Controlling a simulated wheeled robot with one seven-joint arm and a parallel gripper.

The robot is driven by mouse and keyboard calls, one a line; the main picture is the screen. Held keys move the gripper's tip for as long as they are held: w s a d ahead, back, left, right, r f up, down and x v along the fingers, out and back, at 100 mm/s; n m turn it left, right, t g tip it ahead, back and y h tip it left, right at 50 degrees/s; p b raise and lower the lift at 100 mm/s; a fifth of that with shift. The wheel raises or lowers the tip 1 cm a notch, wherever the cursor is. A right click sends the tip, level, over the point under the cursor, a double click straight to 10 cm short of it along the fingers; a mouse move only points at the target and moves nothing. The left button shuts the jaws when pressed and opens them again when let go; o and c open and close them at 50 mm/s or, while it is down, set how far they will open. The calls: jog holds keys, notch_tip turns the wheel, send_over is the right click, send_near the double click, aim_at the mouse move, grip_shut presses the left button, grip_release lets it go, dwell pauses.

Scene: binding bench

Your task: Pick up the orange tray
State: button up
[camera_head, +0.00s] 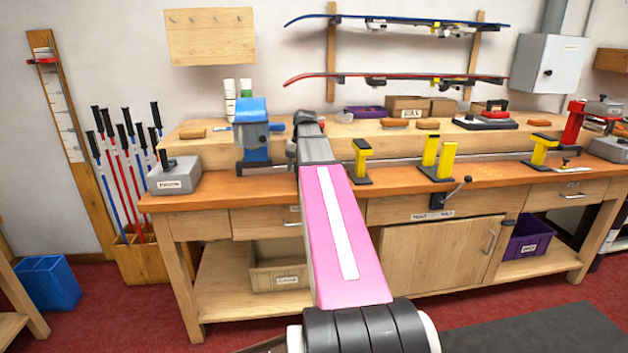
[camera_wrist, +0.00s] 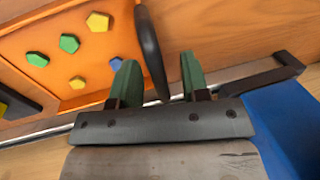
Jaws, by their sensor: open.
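In the wrist view, the orange tray (camera_wrist: 62,47) lies at the upper left, holding several small yellow, green and blue many-sided pieces. A dark upright bar (camera_wrist: 151,50), apparently its handle, stands along its right edge. My gripper (camera_wrist: 158,68) is open, with two green fingers. In the head view my gripper (camera_head: 306,120) is at the bench's back ledge, and my arm hides the tray.
A blue machine (camera_head: 252,132) stands close left of my gripper; a blue surface (camera_wrist: 285,130) fills the wrist view's lower right. A dark bracket (camera_wrist: 275,75) is to the right. Yellow vise posts (camera_head: 362,160) stand right of my arm on the orange-brown bench top (camera_head: 400,186).

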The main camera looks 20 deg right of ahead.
grip_shut()
